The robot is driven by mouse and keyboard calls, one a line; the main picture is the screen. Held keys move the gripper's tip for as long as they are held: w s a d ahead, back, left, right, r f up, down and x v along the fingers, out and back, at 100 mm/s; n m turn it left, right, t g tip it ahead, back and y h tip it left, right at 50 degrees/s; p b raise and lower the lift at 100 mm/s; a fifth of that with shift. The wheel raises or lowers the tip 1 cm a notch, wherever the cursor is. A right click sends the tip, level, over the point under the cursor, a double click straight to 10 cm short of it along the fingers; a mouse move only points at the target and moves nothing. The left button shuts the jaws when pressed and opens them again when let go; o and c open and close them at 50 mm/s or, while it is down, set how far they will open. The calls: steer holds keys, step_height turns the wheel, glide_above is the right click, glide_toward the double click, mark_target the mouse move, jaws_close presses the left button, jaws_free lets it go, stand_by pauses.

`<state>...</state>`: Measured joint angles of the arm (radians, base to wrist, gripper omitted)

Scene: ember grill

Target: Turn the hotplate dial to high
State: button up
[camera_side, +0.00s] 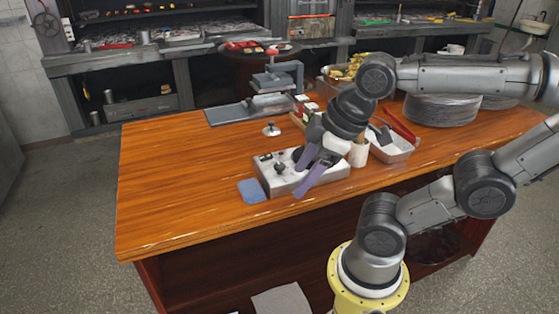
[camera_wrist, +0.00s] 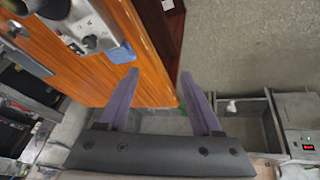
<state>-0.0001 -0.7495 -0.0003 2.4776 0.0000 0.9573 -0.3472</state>
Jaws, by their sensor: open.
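My gripper (camera_side: 303,177) has purple fingers, is open, and hangs over the box's right part in the side view. In the wrist view the gap between the fingers (camera_wrist: 158,80) is empty, and the dial lies outside it. Dial markings are too small to read.
A blue pad (camera_side: 251,191) lies beside the box's left end. A white cup (camera_side: 358,154) and a metal tray (camera_side: 393,151) stand close on the right. The table's left part (camera_side: 170,180) is clear.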

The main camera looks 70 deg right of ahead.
step_height(320, 180, up, 4)
steer(key=w+d+n+g, duration=0.1)
steer(key=w+d+n, duration=0.1)
steer(key=n, duration=0.6)
steer(key=n+g, duration=0.4)
steer(key=n, duration=0.2)
glide_above(279, 165)
step_height(279, 165, down, 13)
steer(key=shift+r, duration=0.2)
jaws_close()
